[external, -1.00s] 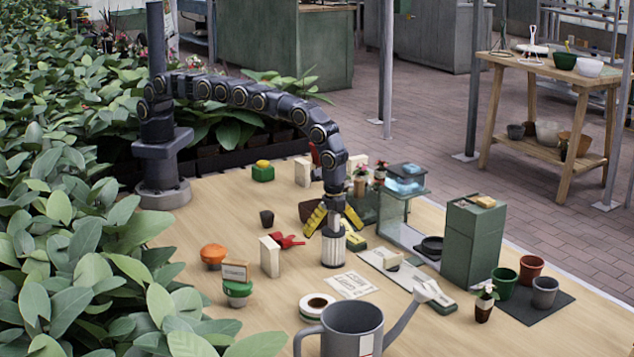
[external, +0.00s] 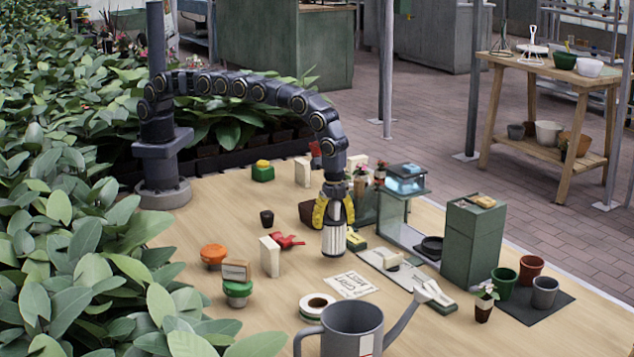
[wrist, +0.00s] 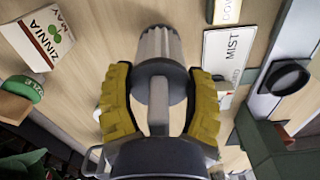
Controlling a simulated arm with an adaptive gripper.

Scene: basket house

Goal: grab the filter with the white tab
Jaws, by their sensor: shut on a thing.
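The filter (external: 334,240) is a white pleated cylinder with a grey cap, roughly upright in the external view. In the wrist view the filter (wrist: 157,45) points away from me, and its pale tab (wrist: 158,118) stands up from the cap between my fingers. My gripper (external: 334,216) is shut on the cap and tab end. Its yellow ribbed fingers lie on both sides of the tab in the wrist view (wrist: 160,88). The filter's lower end appears slightly above the table, though the gap is hard to judge.
A white seed box (external: 270,256) and a red tool (external: 288,241) are to the left. A printed card (external: 350,286) and tape roll (external: 317,306) lie in front, with a grey watering can (external: 352,330) nearer. A green cabinet (external: 474,243) and a glass-sided stand (external: 393,219) are to the right.

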